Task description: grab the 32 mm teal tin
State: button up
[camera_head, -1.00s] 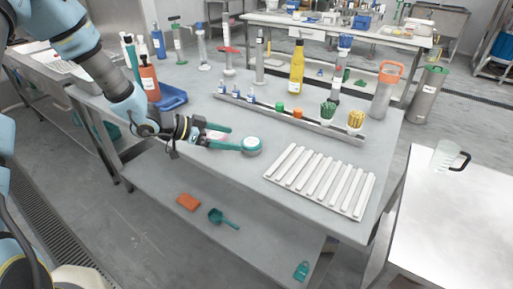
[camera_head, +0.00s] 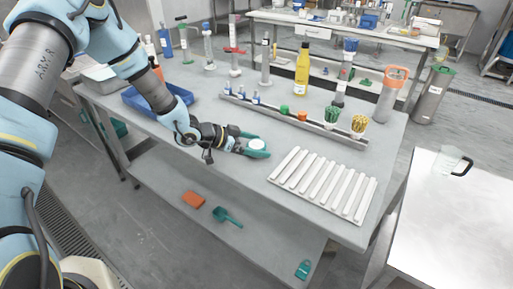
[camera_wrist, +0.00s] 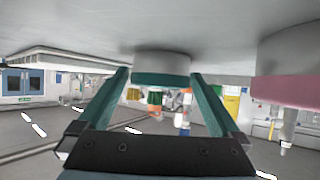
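The teal tin (camera_head: 257,144), a short round tin with a pale top and a teal band, stands on the grey table. The wrist view looks upside down, and there the tin (camera_wrist: 161,68) sits centred between the fingertips, its teal band level with them. My gripper (camera_head: 256,147) is low over the table with its teal fingers spread on either side of the tin. My gripper also shows in the wrist view (camera_wrist: 160,78). Only narrow gaps, if any, show at the tin's sides; firm contact cannot be made out.
A pink-banded tin (camera_wrist: 287,90) stands close beside, at the right of the wrist view. A white ribbed rack (camera_head: 322,184) lies to the right of the tin. A long grey rail (camera_head: 280,119) with bottles and brushes runs behind. A blue tray (camera_head: 158,98) stands behind my arm.

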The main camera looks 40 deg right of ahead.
jog(key=c, duration=1.2)
jog(key=shift+c, duration=0.3)
jog(key=shift+r, duration=0.15)
